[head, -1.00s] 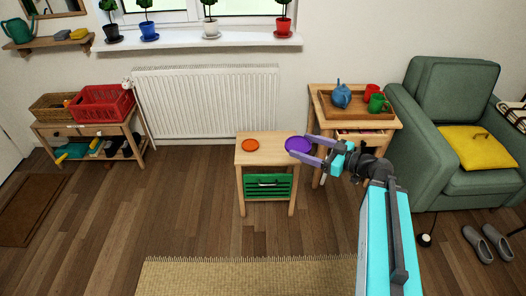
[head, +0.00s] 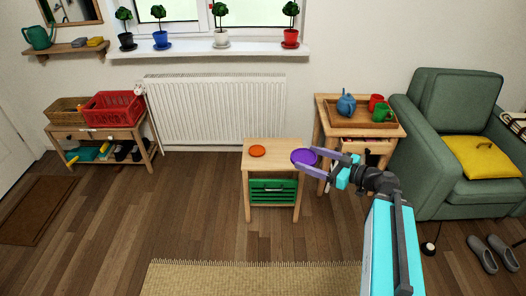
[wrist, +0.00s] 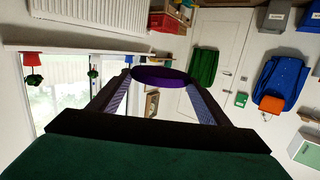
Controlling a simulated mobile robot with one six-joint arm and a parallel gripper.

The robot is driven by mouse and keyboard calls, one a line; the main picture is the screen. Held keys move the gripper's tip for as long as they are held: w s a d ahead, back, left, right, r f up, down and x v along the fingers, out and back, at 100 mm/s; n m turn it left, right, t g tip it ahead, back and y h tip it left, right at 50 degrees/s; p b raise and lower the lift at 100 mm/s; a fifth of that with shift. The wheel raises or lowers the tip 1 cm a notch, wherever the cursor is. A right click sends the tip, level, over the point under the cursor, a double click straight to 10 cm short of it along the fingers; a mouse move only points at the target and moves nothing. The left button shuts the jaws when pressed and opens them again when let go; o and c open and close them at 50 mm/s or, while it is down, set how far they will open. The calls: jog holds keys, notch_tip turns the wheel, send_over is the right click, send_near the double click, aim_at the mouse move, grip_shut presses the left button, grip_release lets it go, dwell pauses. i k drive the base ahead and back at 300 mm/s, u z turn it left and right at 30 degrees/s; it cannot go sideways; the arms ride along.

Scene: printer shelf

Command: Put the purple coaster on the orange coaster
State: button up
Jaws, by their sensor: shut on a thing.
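The orange coaster (head: 257,151) lies flat on the left part of the small wooden table's top. My gripper (head: 314,160) is shut on the purple coaster (head: 303,157), gripping it by its edges. The purple coaster is at the right edge of the small table, to the right of the orange coaster and apart from it. In the wrist view the purple coaster (wrist: 160,77) sits between the tips of the two fingers. The orange coaster does not show in the wrist view.
The small table (head: 282,146) holds a green crate (head: 272,190) under its top. To the right stands a side table with a wooden tray (head: 349,118), a blue teapot (head: 346,104) and red and green mugs. A radiator (head: 215,110) is behind. The tabletop around the orange coaster is clear.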

aim_at(262, 153)
jog(key=u, duration=1.55)
jog(key=i, duration=1.05)
jog(key=z, duration=0.15)
